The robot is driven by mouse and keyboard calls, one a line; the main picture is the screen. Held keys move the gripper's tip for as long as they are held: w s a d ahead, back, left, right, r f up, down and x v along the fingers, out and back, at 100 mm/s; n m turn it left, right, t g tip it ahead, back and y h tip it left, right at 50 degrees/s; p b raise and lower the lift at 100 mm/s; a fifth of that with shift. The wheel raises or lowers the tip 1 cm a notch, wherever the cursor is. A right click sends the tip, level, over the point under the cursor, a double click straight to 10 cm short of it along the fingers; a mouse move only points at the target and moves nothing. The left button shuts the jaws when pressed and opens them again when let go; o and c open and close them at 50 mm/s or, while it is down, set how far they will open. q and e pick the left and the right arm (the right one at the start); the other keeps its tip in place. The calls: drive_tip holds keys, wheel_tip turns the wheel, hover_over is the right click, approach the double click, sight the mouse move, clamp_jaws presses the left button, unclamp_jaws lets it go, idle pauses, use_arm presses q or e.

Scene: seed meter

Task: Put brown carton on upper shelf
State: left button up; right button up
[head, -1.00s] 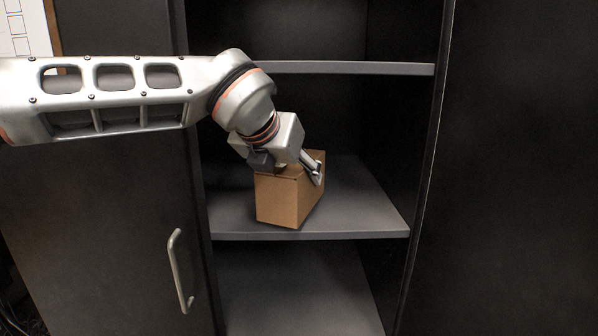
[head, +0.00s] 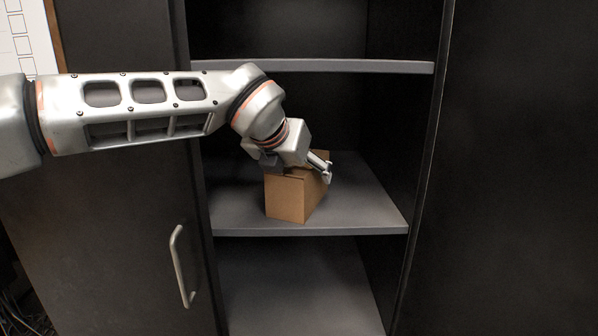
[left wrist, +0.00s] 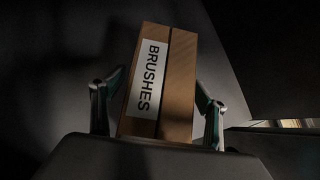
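The brown carton (head: 288,198) is in the middle compartment of the cabinet, near the front of the middle shelf (head: 355,205). Whether its base touches this shelf or is just above it, I cannot tell. My left gripper (head: 300,170) reaches in from the left and is shut on the carton's top part, a finger on each side. In the left wrist view, the carton (left wrist: 178,90), with a white "BRUSHES" label, lies between the fingers of my left gripper (left wrist: 158,95). A higher shelf (head: 320,66) crosses above. My right gripper is not in view.
The cabinet's right side wall (head: 425,150) stands right of the carton, with free shelf between. A closed dark door with a metal handle (head: 179,268) is at left. The space above the higher shelf looks empty where visible, as does the bottom compartment (head: 295,285).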

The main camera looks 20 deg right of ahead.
sight(292, 196)
use_arm(q)
drive_tip(key=shift+r, duration=0.1)
drive_tip(key=shift+s+a+r, duration=0.1)
drive_tip(key=shift+s+r, duration=0.05)
drive_tip(key=shift+r, duration=0.05)
drive_tip(key=s+a+b, duration=0.1)
drive_tip(key=s+a, duration=0.1)
drive_tip(key=s, duration=0.1)
drive_tip(key=s+a+b, duration=0.1)
drive_tip(key=s+a, duration=0.1)
drive_tip(key=s, duration=0.1)
drive_tip(key=s+a+b, duration=0.1)
drive_tip(key=s+a, duration=0.1)
drive_tip(key=a, duration=0.1)
drive_tip(key=shift+s+r, duration=0.15)
drive_tip(key=shift+s, duration=0.25)
drive_tip(key=shift+s+a, duration=0.4)
drive_tip(key=shift+s, duration=0.1)
